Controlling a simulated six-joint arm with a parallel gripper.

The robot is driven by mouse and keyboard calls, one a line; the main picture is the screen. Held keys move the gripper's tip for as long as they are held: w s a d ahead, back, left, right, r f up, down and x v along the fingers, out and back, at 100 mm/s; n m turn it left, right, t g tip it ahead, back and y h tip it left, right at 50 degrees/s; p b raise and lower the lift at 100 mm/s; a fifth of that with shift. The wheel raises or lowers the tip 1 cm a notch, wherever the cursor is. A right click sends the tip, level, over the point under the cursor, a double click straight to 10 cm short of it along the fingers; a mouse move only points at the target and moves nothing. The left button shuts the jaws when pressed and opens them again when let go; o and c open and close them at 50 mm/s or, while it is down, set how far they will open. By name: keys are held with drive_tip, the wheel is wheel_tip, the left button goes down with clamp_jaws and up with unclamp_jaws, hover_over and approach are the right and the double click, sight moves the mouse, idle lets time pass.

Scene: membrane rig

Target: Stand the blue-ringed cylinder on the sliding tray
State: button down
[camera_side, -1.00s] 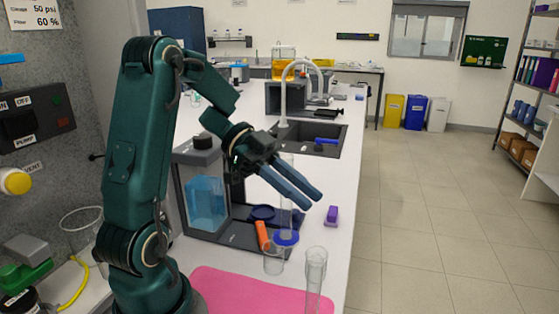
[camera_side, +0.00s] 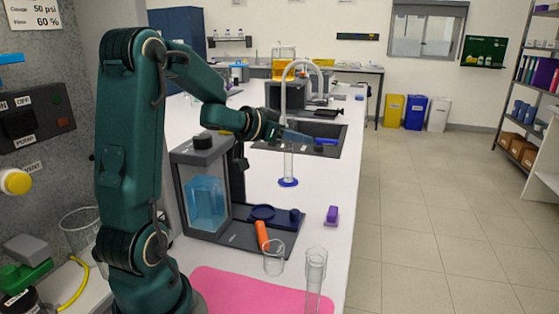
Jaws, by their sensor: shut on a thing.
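The blue-ringed cylinder (camera_side: 288,163) is clear and narrow, with a blue ring (camera_side: 288,182) at its lower end. It hangs upright from my gripper (camera_side: 298,136), which is shut on its upper part. It appears against the white counter, behind and right of the rig; its height above the surface is hard to judge. The dark tray area (camera_side: 283,238) lies at the front right of the rig, with a navy round piece (camera_side: 262,212) and an orange handle (camera_side: 262,235). I cannot tell exactly which part slides.
The rig's clear tank (camera_side: 206,203) holds blue liquid. A clear beaker (camera_side: 274,258) and a tall clear tube (camera_side: 315,275) stand in front, near a pink mat (camera_side: 250,292). A purple block (camera_side: 331,215) lies right. The sink (camera_side: 325,143) is behind.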

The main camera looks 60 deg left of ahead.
drive_tip(key=s+a+f+n+g+y, duration=0.2)
drive_tip(key=s+a+f+n+y, duration=0.2)
drive_tip(key=f, duration=0.3)
drive_tip(key=shift+s+a+f+n+y, duration=0.25)
drive_tip(key=shift+s+a+n+y, duration=0.15)
drive_tip(key=shift+s+a+y, duration=0.35)
drive_tip(key=shift+w+d+f, duration=0.1)
drive_tip(key=shift+d+f, duration=0.05)
drive_tip(key=shift+f, duration=0.8)
idle(2.4)
idle(0.4)
drive_tip(key=c, duration=0.5)
unclamp_jaws()
drive_tip(key=shift+r, duration=0.1)
drive_tip(key=shift+r, duration=2.9)
